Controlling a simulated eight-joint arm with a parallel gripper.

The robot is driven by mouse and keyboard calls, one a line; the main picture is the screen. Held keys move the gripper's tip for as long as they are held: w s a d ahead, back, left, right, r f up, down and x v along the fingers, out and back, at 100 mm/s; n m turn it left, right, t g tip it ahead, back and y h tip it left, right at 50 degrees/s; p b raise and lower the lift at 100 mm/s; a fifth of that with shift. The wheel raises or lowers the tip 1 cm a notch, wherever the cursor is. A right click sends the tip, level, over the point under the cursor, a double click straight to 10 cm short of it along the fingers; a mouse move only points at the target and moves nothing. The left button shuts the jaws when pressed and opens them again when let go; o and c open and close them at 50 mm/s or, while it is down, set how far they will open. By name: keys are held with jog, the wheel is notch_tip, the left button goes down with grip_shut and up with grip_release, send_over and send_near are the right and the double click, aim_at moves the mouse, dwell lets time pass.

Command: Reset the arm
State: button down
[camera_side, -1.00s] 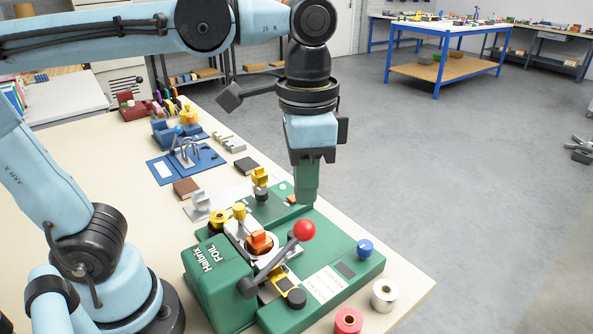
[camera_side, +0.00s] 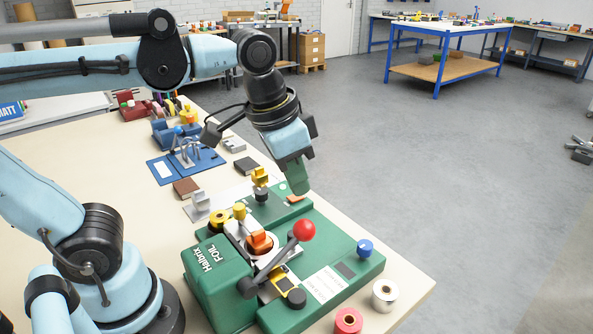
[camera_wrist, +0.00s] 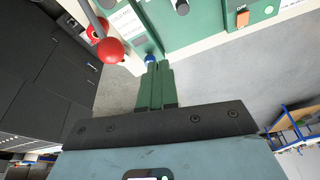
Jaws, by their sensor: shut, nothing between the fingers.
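My gripper (camera_side: 299,188) has green fingers that are closed together with nothing between them. In the side view it is tilted and hangs above the far right part of the green foil machine (camera_side: 340,245). In the wrist view my gripper (camera_wrist: 158,68) points toward the machine's edge, with the blue knob (camera_wrist: 150,58) just past the fingertips. The machine has a lever with a red ball (camera_side: 304,230), which also shows in the wrist view (camera_wrist: 110,50). I cannot tell from the side view whether the fingers touch the machine.
A blue fixture (camera_side: 186,160) and a brown block (camera_side: 186,187) lie behind the machine. The grey floor (camera_side: 430,160) right of the table is open.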

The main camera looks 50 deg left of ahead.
jog(key=a+f+n+t, duration=0.3)
jog(key=a+f+t, duration=0.1)
jog(key=a+f, duration=0.2)
jog(key=shift+w+a+f+y, duration=0.2)
jog(key=shift+w+a+y, duration=0.05)
jog(key=shift+a+y, duration=0.15)
